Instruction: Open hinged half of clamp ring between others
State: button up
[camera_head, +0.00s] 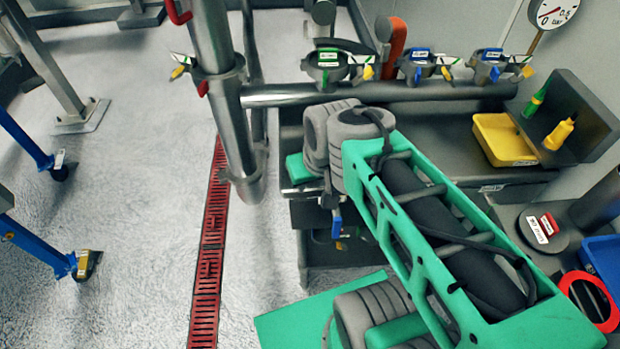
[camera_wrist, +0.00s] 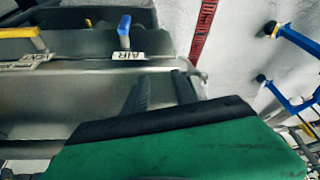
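Several clamp rings sit in a row along the horizontal steel pipe in the head view. The middle clamp ring (camera_head: 418,68) has a blue label and small blue and yellow levers. A green-labelled clamp ring (camera_head: 328,64) is to its left, and another blue-labelled clamp ring (camera_head: 491,66) is to its right. I cannot tell whether the middle ring's hinged half is open. My gripper (camera_wrist: 162,88) shows two dark fingers apart, with nothing visible between them. In the head view it is mostly hidden by my arm, below and left of the rings. The wrist view shows no clamp ring.
A steel pipe (camera_head: 380,92) carries the rings, joined to a vertical pipe (camera_head: 220,90) at left. A blue valve handle (camera_wrist: 124,30) labelled AIR is near my gripper. A yellow tray (camera_head: 503,140) lies on the bench at right.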

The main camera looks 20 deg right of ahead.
aim_at(417, 71)
jog(key=z, duration=0.3)
jog(key=k, duration=0.5)
jog(key=z, duration=1.1)
jog(key=i, duration=1.05)
jog(key=u, duration=0.85)
